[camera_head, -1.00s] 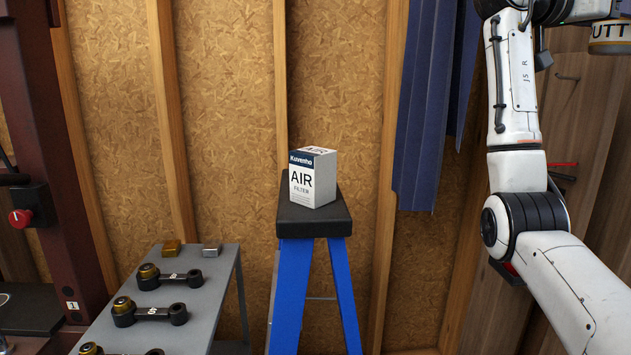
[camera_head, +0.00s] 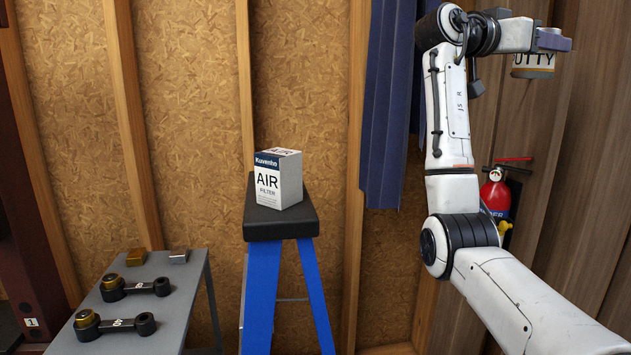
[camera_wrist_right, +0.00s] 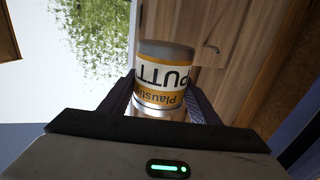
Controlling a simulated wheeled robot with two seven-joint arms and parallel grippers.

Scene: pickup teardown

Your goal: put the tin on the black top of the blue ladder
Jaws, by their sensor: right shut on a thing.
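The putty tin (camera_head: 533,64), white and orange with dark lettering, is held high at the upper right of the head view. My right gripper (camera_head: 552,42) is shut on it, and its fingers hide part of the tin. In the right wrist view the tin (camera_wrist_right: 163,78) sits between the two fingers of the gripper (camera_wrist_right: 165,100). The blue ladder (camera_head: 262,290) stands at the centre of the head view. On its black top (camera_head: 262,226) stands a white and blue air filter box (camera_head: 278,179). The tin is to the right of and above the ladder. My left gripper is out of view.
A grey table (camera_head: 180,318) with dark metal links and small blocks is left of the ladder. A red fire extinguisher (camera_head: 496,193) hangs on the wall behind my right arm. Blue panels (camera_head: 388,110) hang right of the ladder. The air filter box takes up much of the black top.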

